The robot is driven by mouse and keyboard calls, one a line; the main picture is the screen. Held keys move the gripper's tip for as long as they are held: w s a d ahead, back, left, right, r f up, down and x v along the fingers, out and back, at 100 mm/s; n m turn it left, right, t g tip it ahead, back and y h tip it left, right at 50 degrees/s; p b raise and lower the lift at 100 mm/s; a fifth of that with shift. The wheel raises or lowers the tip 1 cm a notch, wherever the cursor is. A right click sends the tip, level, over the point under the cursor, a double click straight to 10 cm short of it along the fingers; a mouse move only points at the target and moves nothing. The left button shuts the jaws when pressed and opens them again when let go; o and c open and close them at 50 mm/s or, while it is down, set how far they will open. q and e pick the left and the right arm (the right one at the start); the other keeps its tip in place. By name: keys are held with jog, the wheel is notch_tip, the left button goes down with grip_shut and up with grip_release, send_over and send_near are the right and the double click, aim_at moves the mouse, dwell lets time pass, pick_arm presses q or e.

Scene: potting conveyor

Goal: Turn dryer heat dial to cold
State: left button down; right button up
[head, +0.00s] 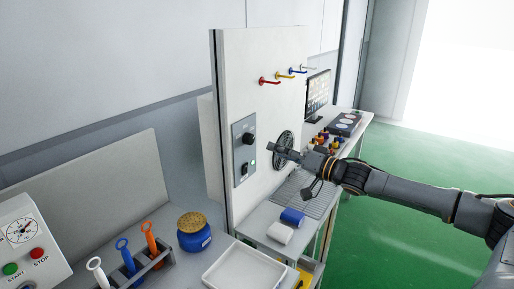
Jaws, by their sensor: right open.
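A grey control panel (236,150) is fixed to the white upright board. It carries a round black dial (249,140) near its top, a second black knob or switch (245,170) lower down, and a small green light (253,162). Their markings are too small to read, so I cannot tell the dial's setting or which control is for heat. My right gripper (285,150) is open, to the right of the panel and apart from the dial, in front of a round black vent (284,138) that it partly hides. My left gripper is not in view.
Coloured hooks (277,76) stick out above. Below are a blue roll (292,216), a white roll (280,232), a white tray (244,271), a blue jar (194,234) and a tool rack (150,270). A monitor (317,95) stands behind.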

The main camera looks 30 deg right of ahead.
aim_at(252, 141)
jog(key=p+x, duration=0.1)
jog(key=x, duration=0.1)
jog(key=p+x, duration=0.3)
jog(key=x, duration=0.2)
jog(key=shift+r+p, duration=0.25)
jog(key=shift+p, duration=0.15)
jog(key=shift+p+x, duration=0.3)
jog(key=shift+x, duration=0.6)
jog(key=shift+a+f, duration=0.1)
jog(key=shift+f, duration=0.05)
jog(key=shift+c, duration=0.2)
jog(key=c, duration=1.1)
